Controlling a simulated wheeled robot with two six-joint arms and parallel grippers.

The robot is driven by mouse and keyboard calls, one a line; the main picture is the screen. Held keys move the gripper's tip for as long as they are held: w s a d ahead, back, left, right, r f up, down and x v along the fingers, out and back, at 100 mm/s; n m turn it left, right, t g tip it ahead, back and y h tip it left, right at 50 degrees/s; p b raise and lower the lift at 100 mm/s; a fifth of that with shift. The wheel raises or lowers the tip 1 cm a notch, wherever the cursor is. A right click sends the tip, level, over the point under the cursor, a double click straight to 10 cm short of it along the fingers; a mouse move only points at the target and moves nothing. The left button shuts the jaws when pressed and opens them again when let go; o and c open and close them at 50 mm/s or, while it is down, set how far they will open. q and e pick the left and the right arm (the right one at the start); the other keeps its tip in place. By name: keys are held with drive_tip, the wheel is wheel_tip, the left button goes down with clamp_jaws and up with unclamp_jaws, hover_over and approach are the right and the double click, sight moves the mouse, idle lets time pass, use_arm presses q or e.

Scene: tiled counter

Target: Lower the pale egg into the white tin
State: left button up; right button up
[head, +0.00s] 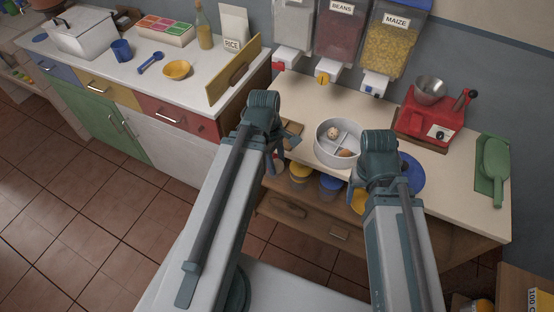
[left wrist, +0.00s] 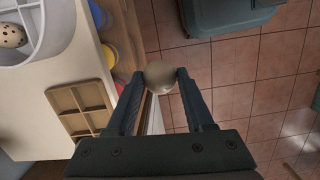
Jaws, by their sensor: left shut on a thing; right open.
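The white tin (head: 319,147) stands on the counter, round and divided into compartments. A speckled egg (head: 333,132) lies in a far compartment and a brown egg (head: 346,153) in a near one. In the left wrist view, part of the tin (left wrist: 62,38) and the speckled egg (left wrist: 11,35) show at the upper left. My left gripper (left wrist: 161,80) is shut on the pale egg (left wrist: 161,74), holding it beyond the counter's edge, apart from the tin. In the head view, my left arm hides the egg. My right gripper (head: 361,184) is open near the tin's right side, its fingers partly hidden.
A wooden compartment tray (left wrist: 80,108) lies near the counter's edge between the held egg and tin. A blue lid (head: 411,174) lies right of the tin. A red machine (head: 430,118) stands behind. Lidded jars (head: 331,182) stand below the counter's edge.

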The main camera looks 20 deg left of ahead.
use_arm(q)
drive_tip(key=w+d+r+p, duration=0.5)
drive_tip(key=w+r+p, duration=0.2)
drive_tip(key=w, duration=0.1)
drive_tip(key=w+d+b, duration=0.1)
drive_tip(key=w+d, duration=0.5)
drive_tip(key=w, duration=0.2)
drive_tip(key=shift+w+f, duration=0.35)
drive_tip(key=shift+f, duration=0.1)
drive_tip(key=shift+f+b, duration=3.15)
drive_tip(key=shift+b, duration=0.15)
drive_tip(key=shift+f+b, duration=1.95)
drive_tip(key=o, duration=0.9)
drive_tip(key=shift+c, duration=0.2)
